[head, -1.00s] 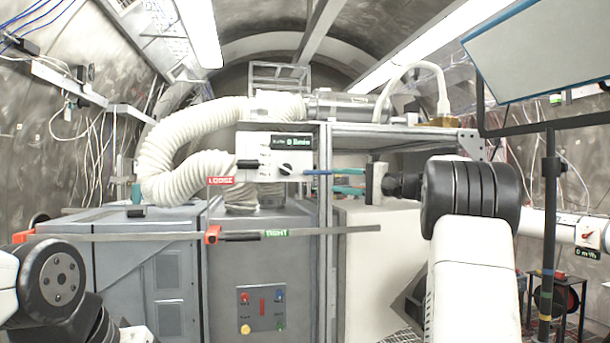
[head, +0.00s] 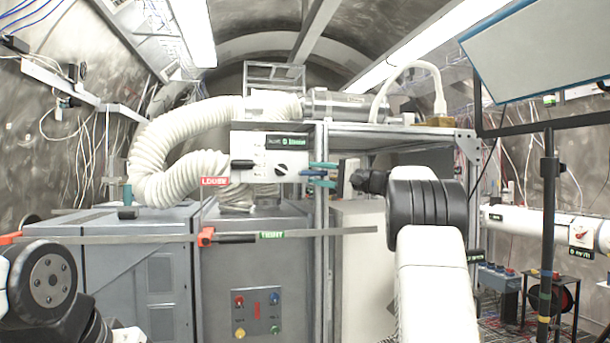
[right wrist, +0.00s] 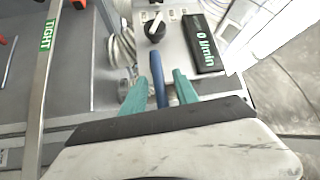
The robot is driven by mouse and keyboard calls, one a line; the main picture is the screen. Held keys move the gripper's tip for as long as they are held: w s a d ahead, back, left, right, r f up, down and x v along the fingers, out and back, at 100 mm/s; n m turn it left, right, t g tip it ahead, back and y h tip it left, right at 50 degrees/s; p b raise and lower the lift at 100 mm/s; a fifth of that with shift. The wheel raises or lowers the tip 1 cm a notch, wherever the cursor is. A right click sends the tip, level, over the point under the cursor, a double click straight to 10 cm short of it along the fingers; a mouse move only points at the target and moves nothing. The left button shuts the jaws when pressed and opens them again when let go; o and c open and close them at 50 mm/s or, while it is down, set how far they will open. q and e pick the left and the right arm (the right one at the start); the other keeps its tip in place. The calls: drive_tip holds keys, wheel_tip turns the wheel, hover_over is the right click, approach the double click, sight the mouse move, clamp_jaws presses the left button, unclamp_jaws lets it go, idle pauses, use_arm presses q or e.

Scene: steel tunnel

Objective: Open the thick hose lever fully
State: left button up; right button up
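The thick white ribbed hose (head: 165,150) curves down behind a white box (head: 262,157) with a dark knob and a green-lettered display. A blue lever (head: 313,173) sticks out of the box's right side; it also shows in the right wrist view (right wrist: 158,78). My right gripper (head: 322,174) has teal fingers, one on either side of the lever. In the right wrist view my right gripper (right wrist: 155,88) is open, with a gap visible between the lever and the right finger. The display reads 0 l/min there. My left arm shows at lower left; its gripper is out of view.
A long bar (head: 330,232) with a red slider, marked LOOSE and TIGHT, crosses in front of grey cabinets (head: 160,275). A metal frame post (head: 322,270) stands below the lever. A dark stand pole (head: 548,230) and a white pipe (head: 525,222) are at right.

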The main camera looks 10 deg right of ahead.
drive_tip(key=shift+c, duration=0.3)
clamp_jaws()
idle(1.1)
